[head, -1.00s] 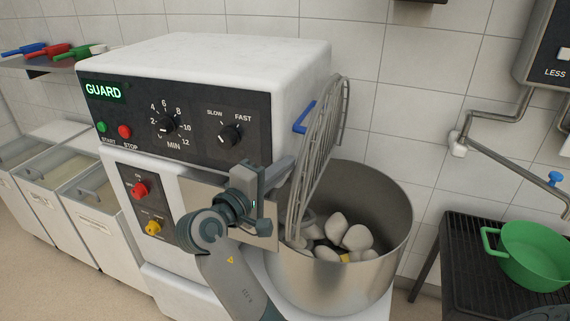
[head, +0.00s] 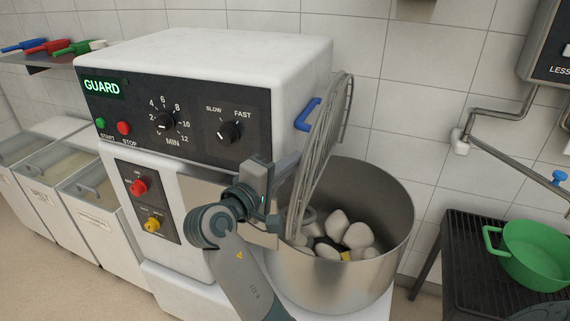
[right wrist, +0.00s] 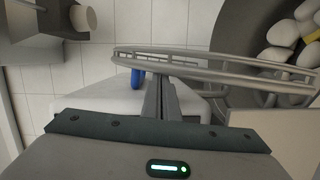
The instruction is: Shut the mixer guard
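The mixer guard (head: 322,150), a curved wire grille, stands raised and steeply tilted over the steel bowl (head: 385,235). The bowl holds several pale dough lumps (head: 357,236). A blue handle (head: 307,116) shows on the mixer side of the guard. My right gripper (head: 283,178) is left of the guard, in front of the mixer body. In the right wrist view its two fingers (right wrist: 161,82) are together with nothing seen between them. Their tips are close to the guard's rim (right wrist: 210,73), beside the blue handle (right wrist: 137,78); contact cannot be told. My left gripper is not in view.
The white mixer body (head: 205,55) has a lit GUARD sign (head: 103,87) and knobs. White bins (head: 95,215) stand at left. A green pot (head: 535,252) sits on a dark rack (head: 465,250) at right, below a metal pipe (head: 505,155).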

